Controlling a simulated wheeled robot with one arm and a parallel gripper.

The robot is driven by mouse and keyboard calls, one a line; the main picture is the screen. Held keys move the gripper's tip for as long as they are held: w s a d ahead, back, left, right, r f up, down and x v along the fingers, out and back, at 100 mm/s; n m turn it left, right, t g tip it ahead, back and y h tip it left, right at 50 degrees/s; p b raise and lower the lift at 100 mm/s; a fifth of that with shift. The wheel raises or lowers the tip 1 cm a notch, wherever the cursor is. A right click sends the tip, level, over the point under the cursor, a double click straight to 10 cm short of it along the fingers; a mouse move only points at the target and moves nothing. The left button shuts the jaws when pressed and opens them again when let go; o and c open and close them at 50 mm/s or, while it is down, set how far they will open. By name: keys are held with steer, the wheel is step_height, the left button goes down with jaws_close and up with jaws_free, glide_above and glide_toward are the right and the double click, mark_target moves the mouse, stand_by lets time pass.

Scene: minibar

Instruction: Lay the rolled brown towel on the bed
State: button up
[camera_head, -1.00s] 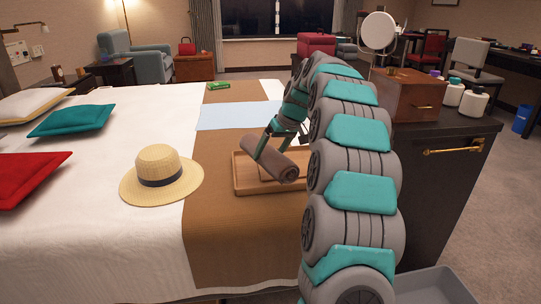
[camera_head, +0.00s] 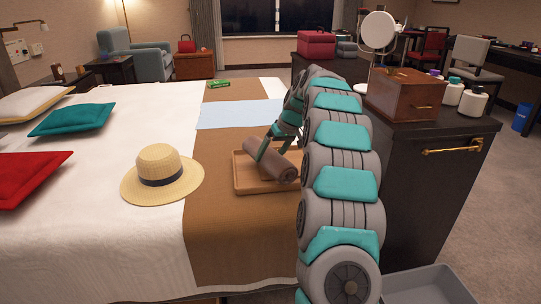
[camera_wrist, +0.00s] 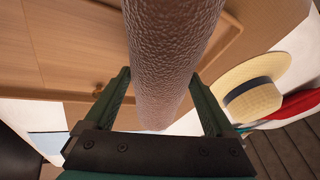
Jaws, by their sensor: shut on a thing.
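The rolled brown towel (camera_head: 272,159) is in my gripper (camera_head: 274,147), whose green fingers stand on either side of it. In the wrist view the towel (camera_wrist: 168,60) runs between the two fingers (camera_wrist: 163,100). It is slanted, over the wooden tray (camera_head: 238,184), with its near end toward the tray's right side. I cannot tell whether it touches the tray. The tray also shows in the wrist view (camera_wrist: 60,45). It sits on the brown runner across the bed (camera_head: 145,115). My arm covers the tray's right part.
A straw hat (camera_head: 160,178) lies left of the tray. A light blue cloth (camera_head: 235,115) and a green item (camera_head: 218,83) lie farther back. Teal (camera_head: 72,119) and red (camera_head: 30,178) pillows are at left. A dark cabinet (camera_head: 425,190) with a wooden box (camera_head: 405,97) stands right.

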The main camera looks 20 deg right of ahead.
steer(key=shift+f, duration=0.15)
steer(key=shift+f+b, duration=0.4)
steer(key=shift+f, duration=0.15)
steer(key=shift+f, duration=0.1)
steer(key=o, duration=1.2)
steer(key=shift+o, duration=0.2)
steer(key=shift+r+p, duration=0.4)
steer(key=shift+r, duration=0.55)
steer(key=v, duration=1.1)
steer(key=shift+s+b, duration=0.2)
steer(key=shift+b, duration=0.25)
